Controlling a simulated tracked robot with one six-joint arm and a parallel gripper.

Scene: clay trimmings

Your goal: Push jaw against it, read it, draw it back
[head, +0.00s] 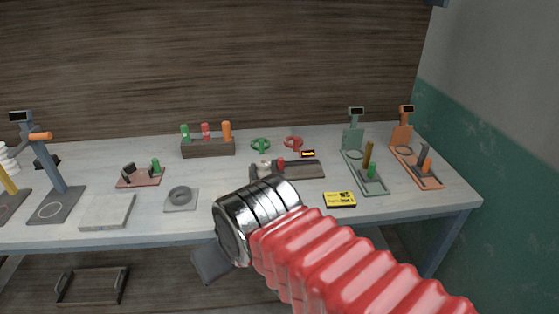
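A dark measuring slide (305,170) lies on the bench right of centre. It has a small display (307,154) with lit orange characters too small to read. A red knob (281,163) stands on the slide, probably on its jaw. A small pale piece (264,168) sits at the slide's left end, close to the knob; I cannot tell whether they touch. My chrome wrist and red bellows arm cover the area just in front. A grey part (211,262), likely of my gripper, shows below the wrist at the bench's front edge. My fingertips are hidden.
A yellow label (339,199) lies on the bench at the front. Green (364,170) and orange (415,163) stands are right. A rack with coloured handles (208,148) is behind. A ring on a plate (180,198), a pale slab (108,212) and a blue-grey stand (53,195) are left.

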